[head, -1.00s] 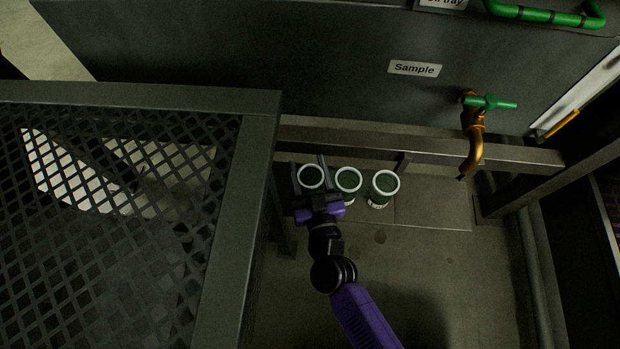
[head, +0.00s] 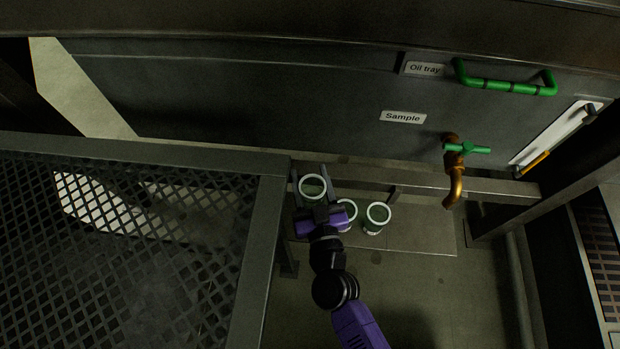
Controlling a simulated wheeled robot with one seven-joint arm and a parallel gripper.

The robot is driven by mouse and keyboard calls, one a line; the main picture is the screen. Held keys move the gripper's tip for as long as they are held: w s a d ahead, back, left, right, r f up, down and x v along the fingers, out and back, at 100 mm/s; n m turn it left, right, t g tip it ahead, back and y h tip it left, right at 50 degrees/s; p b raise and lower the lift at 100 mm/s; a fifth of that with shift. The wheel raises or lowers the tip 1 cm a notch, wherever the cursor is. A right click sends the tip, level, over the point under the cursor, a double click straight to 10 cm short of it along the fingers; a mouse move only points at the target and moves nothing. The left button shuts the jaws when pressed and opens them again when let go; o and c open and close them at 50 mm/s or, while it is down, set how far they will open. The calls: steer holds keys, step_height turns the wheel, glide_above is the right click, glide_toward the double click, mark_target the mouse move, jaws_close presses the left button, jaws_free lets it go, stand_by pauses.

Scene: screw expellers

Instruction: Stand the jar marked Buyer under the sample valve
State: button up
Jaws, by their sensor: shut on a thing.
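A green jar with a pale rim (head: 313,187) is between the fingers of my gripper (head: 314,180), which is shut on it. Two more pale-rimmed jars stand on the floor plate: a middle jar (head: 347,213), partly hidden by my gripper, and a right jar (head: 376,218). No name can be read on any jar from here, so I cannot tell which is marked Buyer. The sample valve (head: 455,172) is a brass tap with a green handle, to the right of the jars, below the label Sample (head: 403,117). Nothing stands under its spout.
A mesh guard with a thick frame (head: 262,240) stands close to the left of my gripper. A green handle (head: 505,86) is above the tap. The floor plate (head: 425,233) right of the jars is clear.

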step_height(320, 180, up, 8)
steer(key=p, duration=0.5)
steer(key=shift+r, duration=0.15)
